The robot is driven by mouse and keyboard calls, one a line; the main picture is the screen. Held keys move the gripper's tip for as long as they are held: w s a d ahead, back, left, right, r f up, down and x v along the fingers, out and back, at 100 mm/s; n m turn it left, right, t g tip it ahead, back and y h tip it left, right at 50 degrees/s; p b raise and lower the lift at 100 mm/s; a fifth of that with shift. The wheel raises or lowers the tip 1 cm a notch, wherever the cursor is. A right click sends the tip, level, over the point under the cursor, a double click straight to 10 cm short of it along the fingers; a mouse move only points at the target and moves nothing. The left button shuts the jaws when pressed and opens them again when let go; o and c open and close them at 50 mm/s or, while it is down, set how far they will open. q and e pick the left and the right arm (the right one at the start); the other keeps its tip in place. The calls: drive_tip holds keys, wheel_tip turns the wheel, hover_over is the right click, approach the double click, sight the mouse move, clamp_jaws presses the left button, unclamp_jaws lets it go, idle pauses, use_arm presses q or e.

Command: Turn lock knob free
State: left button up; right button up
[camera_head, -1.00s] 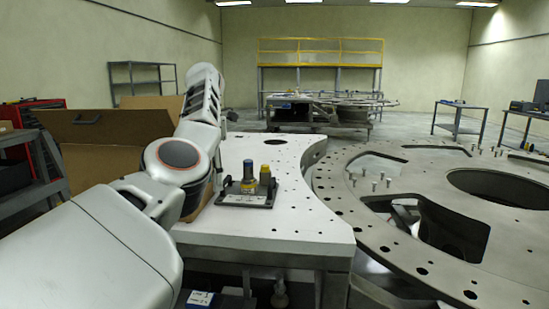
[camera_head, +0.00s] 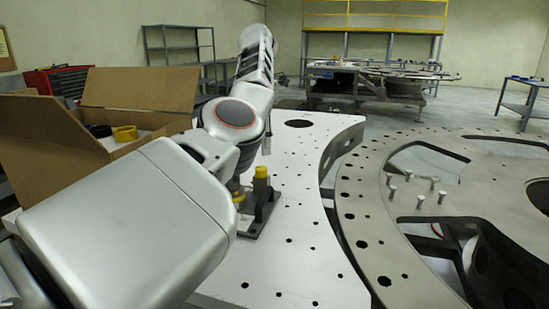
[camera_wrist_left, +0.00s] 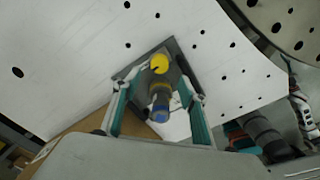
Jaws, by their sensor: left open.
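A small dark fixture (camera_head: 268,212) sits on the white plate (camera_head: 300,245). Which one is the lock knob I cannot tell. In the head view my arm hides the blue-topped knob. My left gripper (camera_wrist_left: 156,88) is open over the fixture, with one finger on each side of the blue-topped knob. Whether a finger touches it I cannot tell. My right gripper is not in view.
An open cardboard box (camera_head: 85,150) with a yellow ring and dark items stands left of the plate. A large round metal turret plate (camera_head: 385,215) with holes and upright pins lies to the right, across a narrow gap. The white plate's right part is clear.

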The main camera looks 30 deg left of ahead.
sight(261, 168)
use_arm(q)
drive_tip(key=shift+w+f, duration=0.1)
drive_tip(key=shift+w, duration=0.15)
drive_tip(key=f, duration=0.3)
drive_tip(key=f+b, duration=0.1)
drive_tip(key=f, duration=0.2)
drive_tip(key=shift+s+b, duration=0.2)
drive_tip(key=shift+b, duration=0.1)
drive_tip(key=shift+f, duration=0.65)
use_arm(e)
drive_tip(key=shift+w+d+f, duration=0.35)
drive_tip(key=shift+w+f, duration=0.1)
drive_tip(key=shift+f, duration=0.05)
use_arm(q)
drive_tip(key=c, duration=1.1)
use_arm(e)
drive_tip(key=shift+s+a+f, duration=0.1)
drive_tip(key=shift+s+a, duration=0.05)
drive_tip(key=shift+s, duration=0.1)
